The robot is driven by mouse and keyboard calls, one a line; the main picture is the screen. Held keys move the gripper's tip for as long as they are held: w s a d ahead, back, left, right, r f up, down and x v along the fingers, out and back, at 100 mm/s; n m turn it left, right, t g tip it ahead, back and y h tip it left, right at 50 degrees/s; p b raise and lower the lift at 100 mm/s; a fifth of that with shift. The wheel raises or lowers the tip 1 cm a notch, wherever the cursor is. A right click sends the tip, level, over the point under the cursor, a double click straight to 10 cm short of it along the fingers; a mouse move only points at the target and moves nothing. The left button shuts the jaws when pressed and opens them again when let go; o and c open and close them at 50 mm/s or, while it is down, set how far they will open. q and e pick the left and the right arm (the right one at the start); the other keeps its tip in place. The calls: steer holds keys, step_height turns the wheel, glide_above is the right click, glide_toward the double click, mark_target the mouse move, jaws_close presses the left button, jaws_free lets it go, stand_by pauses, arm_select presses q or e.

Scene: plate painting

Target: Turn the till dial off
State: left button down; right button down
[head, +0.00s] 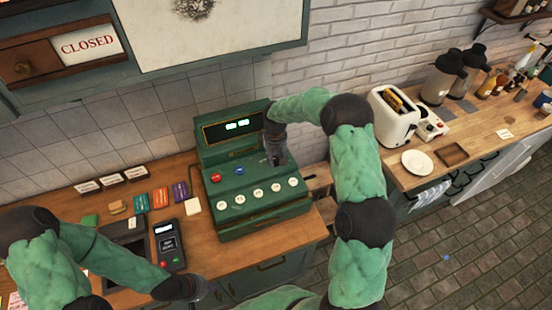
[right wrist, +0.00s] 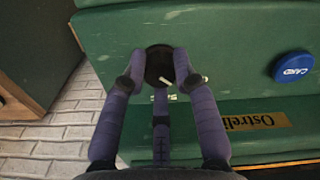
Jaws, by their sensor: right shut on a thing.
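The green till (head: 252,215) stands on the wooden counter, with a lit display (head: 237,126) and round white, red and blue buttons. The till dial (right wrist: 159,62) is a round black knob on the green face in the right wrist view, with a short white mark near its lower right. My right gripper (head: 277,160) is at the till's upper right; its fingers (right wrist: 159,78) are closed on the dial from both sides. In the head view the gripper hides the dial. My left gripper (head: 203,290) is low by the counter's front edge; its fingers are too unclear to read.
A card reader (head: 169,244) and several coloured packets (head: 160,197) lie left of the till. A blue CARD button (right wrist: 293,65) sits right of the dial. A toaster (head: 394,115) and plate (head: 417,162) stand on the right counter, beyond a gap.

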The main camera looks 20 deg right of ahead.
mark_target(274, 158)
steer(key=shift+w+r, duration=0.35)
steer(key=shift+w, duration=0.05)
steer(key=c, duration=1)
jaws_free()
steer(key=shift+a+f, duration=0.15)
steer(key=shift+f, duration=0.1)
steer(key=shift+s, duration=0.1)
steer(key=shift+r, duration=0.25)
step_height(274, 158, up, 12)
steer(key=shift+f, duration=0.2)
steer(key=shift+f, duration=0.1)
